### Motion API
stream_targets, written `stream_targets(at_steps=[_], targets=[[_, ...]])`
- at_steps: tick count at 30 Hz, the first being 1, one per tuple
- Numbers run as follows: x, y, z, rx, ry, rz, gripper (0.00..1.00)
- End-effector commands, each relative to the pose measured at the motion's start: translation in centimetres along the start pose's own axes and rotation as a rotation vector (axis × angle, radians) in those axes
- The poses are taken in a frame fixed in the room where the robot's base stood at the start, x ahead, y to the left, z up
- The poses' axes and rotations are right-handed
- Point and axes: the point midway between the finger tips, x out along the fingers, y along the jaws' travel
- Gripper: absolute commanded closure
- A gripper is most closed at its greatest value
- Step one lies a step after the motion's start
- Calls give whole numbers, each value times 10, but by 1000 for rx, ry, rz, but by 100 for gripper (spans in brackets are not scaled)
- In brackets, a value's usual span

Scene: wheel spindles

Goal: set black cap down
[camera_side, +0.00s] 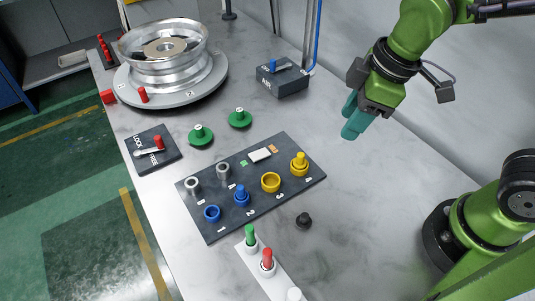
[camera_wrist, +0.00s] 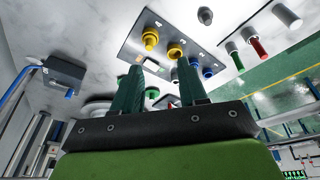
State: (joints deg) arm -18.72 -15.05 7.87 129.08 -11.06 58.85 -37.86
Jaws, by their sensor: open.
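The small black cap (camera_side: 304,220) sits on the grey table, just off the near right edge of the dark numbered plate. It also shows at the top of the wrist view (camera_wrist: 205,15). My gripper (camera_side: 352,120) is well above the table at the upper right, apart from the cap. In the wrist view its two teal fingers (camera_wrist: 159,68) stand apart with nothing between them.
The dark plate (camera_side: 222,226) carries blue, yellow and grey rings and pegs. A white strip with green (camera_side: 250,236) and red (camera_side: 267,259) pegs lies near the cap. A wheel (camera_side: 163,55), green knobs (camera_side: 200,134) and a dark switch box (camera_side: 283,79) stand farther back. The table right of the cap is clear.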

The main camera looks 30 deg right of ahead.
Motion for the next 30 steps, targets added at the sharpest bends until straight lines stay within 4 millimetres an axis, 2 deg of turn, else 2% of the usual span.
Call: stream_targets(at_steps=[1,3,6,10,15,24,27,30], targets=[[-16,18,15,206,67,33,58],[-32,35,33,465,154,57,58],[-49,51,56,771,267,70,58],[-61,60,74,1021,372,67,58],[-66,63,81,1126,417,60,58],[-66,63,80,1122,416,59,56],[-63,60,78,1109,404,50,41],[-50,55,71,1080,343,23,25]])
